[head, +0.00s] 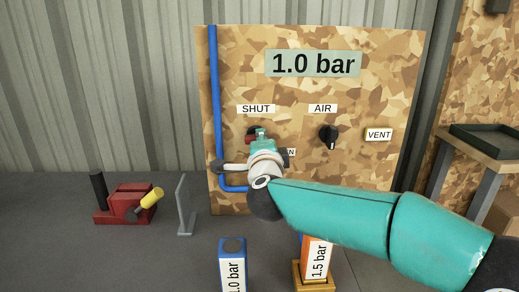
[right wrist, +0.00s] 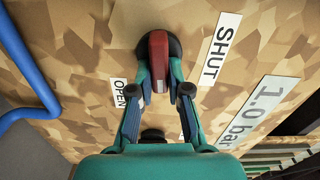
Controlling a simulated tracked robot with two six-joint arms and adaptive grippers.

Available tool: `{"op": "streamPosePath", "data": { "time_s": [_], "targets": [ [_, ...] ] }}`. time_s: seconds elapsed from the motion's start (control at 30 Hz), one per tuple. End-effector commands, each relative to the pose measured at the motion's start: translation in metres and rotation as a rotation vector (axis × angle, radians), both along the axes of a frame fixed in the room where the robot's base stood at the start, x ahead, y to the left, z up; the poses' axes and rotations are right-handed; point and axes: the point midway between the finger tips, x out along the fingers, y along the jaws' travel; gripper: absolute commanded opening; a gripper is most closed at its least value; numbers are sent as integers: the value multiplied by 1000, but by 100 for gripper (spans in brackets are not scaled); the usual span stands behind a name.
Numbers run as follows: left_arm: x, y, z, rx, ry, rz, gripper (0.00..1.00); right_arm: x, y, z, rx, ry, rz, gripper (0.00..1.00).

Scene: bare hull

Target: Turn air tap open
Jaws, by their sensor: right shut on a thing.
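The tap has a red handle (right wrist: 158,50) on a black round base and is mounted on the panel. In the head view, a little of the tap (head: 251,133) shows under the SHUT label, mostly hidden by my gripper. My right gripper (right wrist: 160,82) is shut on the red handle, one finger on each side; it also shows in the head view (head: 259,138). The SHUT label (right wrist: 220,48) lies right of the handle in the wrist view, and the OPEN label (right wrist: 126,93) lies to its left. My left gripper is not in view.
The panel (head: 390,75) carries a 1.0 bar display (head: 313,63), a black AIR knob (head: 329,138) and a VENT label (head: 379,135). A blue pipe (head: 213,100) runs down its left side. A blue block (head: 232,265), an orange block (head: 316,260) and a red device (head: 125,203) stand in front.

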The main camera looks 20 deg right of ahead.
Motion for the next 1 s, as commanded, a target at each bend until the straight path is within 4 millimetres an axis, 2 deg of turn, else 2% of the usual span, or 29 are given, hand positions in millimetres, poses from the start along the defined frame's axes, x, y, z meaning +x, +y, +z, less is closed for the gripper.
{"op": "streamPosePath", "data": {
  "time_s": [0.03,0.2,0.77,0.8,0.93,1.0],
  "targets": [
    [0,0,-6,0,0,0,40,0,-1,-6,28,-2,-4,0],
    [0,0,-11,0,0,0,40,0,-2,-6,91,-19,-5,0],
    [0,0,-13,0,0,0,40,0,-2,-7,130,-26,-6,0],
    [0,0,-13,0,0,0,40,0,-2,-8,130,-26,-6,18],
    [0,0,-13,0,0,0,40,0,-1,-7,129,-27,-5,40],
    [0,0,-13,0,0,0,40,0,-1,-6,128,-28,-4,42]
  ]
}}
